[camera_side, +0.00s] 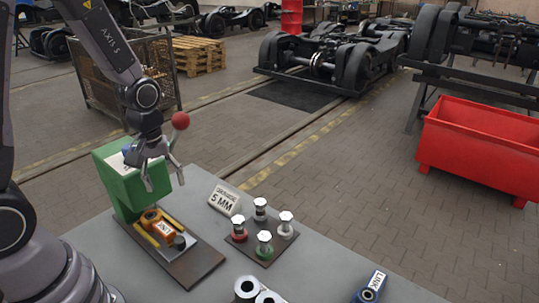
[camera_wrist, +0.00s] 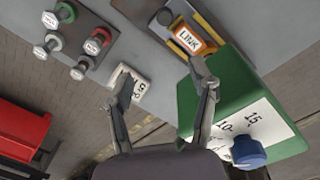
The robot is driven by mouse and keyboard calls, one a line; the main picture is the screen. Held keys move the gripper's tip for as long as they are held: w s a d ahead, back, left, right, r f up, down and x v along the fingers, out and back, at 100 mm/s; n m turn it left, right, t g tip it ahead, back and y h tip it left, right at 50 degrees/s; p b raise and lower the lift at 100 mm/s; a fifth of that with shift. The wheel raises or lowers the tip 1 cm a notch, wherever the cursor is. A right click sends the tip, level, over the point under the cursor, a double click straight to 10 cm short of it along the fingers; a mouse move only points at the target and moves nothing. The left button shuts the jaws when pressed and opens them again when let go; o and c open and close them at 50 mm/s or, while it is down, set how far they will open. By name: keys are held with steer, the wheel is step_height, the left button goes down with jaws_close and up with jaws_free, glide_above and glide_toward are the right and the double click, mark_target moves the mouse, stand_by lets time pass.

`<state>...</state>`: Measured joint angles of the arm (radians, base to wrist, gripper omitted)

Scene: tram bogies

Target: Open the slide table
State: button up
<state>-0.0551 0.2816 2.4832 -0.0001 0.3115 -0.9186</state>
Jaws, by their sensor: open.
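The slide table appears to be the dark plate with yellow rails (camera_side: 170,250) at the foot of a green machine housing (camera_side: 125,185). An orange part labelled LINK (camera_side: 160,229) sits between the rails, beside a grey round piece; it also shows in the wrist view (camera_wrist: 190,40). My gripper (camera_side: 165,186) is open and empty, above and beside the housing's right side. In the wrist view my gripper (camera_wrist: 162,72) has its fingers spread, one over the green housing.
A scale and a blue knob (camera_wrist: 248,152) are on the housing. A "5 MM" sign (camera_side: 225,200) stands right of it. A dark tray (camera_side: 240,246) holds several colour-banded pins. A blue link (camera_side: 370,286) and grey rings (camera_side: 246,289) lie near the front.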

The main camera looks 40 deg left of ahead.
steer(key=n, duration=0.2)
glide_toward(179, 239)
steer(key=shift+g, duration=0.4)
steer(key=f, duration=1)
steer(key=shift+w+a+f, duration=0.15)
steer(key=shift+w+f, duration=0.05)
steer(key=shift+w, duration=0.15)
steer(key=shift+c, duration=0.3)
jaws_close()
